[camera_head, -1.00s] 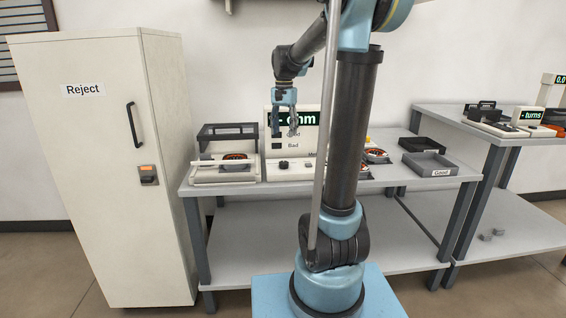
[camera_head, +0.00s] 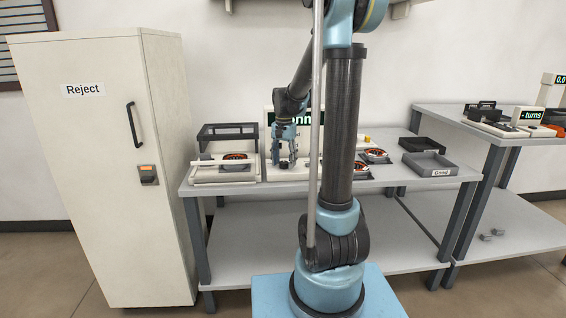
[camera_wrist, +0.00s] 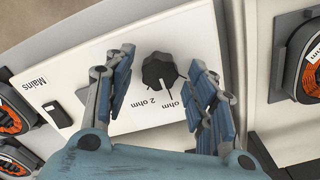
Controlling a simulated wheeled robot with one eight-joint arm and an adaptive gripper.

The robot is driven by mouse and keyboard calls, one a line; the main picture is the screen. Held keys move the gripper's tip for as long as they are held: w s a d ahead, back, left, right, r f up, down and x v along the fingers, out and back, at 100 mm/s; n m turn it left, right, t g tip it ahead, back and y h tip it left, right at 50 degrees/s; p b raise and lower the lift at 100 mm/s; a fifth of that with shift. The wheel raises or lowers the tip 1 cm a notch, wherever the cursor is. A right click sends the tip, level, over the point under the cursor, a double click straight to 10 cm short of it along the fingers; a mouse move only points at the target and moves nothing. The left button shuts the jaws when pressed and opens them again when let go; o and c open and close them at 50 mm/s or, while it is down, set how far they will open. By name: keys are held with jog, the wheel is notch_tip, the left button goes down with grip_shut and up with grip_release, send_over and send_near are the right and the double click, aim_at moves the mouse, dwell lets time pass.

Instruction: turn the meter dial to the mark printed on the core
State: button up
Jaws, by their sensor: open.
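The meter dial (camera_wrist: 159,70) is a black fluted knob on the meter's cream panel (camera_wrist: 75,62). In the wrist view its white pointer line is toward the lower side, near the printed "2 ohm" and another partly hidden "ohm" label. My gripper (camera_wrist: 160,92) is open, with one finger on each side of the dial and gaps to both. In the head view my gripper (camera_head: 284,158) is low over the meter (camera_head: 268,122), whose display is partly covered by my arm. Wound cores with orange-red wire (camera_head: 236,157) lie left and right of the meter. No printed mark on a core is readable.
A "Mains" switch (camera_wrist: 53,107) sits on the panel left of the dial. A "Good" tray (camera_head: 430,164) is on the table's right, and a "Reject" cabinet (camera_head: 85,170) stands left.

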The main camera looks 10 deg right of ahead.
jog(key=shift+f, duration=0.15)
jog(key=c, duration=1.1)
jog(key=shift+o, duration=0.2)
jog(key=shift+a, duration=0.1)
jog(key=shift+n, duration=0.5)
jog(key=n, duration=0.3)
jog(key=shift+w+n, duration=0.1)
jog(key=shift+n, duration=2.3)
